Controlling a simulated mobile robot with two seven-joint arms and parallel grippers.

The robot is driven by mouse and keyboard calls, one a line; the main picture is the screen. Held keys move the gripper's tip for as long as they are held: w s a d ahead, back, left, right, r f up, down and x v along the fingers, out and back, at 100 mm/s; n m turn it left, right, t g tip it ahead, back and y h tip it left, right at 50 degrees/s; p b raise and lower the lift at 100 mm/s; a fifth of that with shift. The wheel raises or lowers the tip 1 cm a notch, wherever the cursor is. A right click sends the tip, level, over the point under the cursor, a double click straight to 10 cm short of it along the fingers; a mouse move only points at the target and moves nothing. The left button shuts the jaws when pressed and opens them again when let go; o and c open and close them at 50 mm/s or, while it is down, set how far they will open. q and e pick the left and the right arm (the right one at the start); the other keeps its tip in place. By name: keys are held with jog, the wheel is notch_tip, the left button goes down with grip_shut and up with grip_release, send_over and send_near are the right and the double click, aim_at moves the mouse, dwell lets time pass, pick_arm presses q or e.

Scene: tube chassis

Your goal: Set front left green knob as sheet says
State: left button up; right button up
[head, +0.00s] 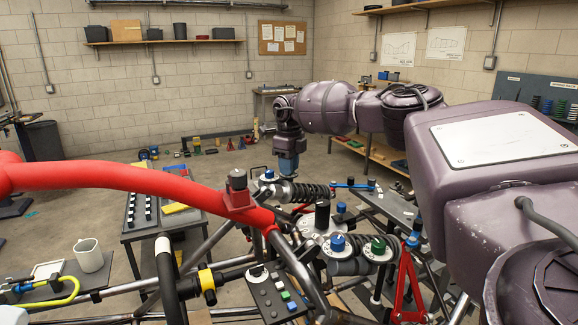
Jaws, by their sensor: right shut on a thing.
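My right gripper (287,172) reaches down from the purple arm at the far side of the tube frame. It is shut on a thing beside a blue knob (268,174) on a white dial. The jaws hide what they hold; its place beside that blue knob fits the front left green knob, but I see no green there. A nearer green knob (378,246) stands on a white dial beside another blue knob (338,243), apart from the gripper. Paper sheets hang on a cork board (282,37) at the back wall; their writing is too small to read. My left gripper is out of view.
A black coil spring damper (305,192) lies just below the right gripper.

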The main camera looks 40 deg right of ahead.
jog(key=shift+m, duration=1.1)
jog(key=o, duration=0.9)
jog(key=shift+o, duration=0.2)
jog(key=shift+r, duration=0.1)
notch_tip(320, 180, up, 11)
jog(key=b, duration=0.1)
jog(key=shift+f, duration=0.2)
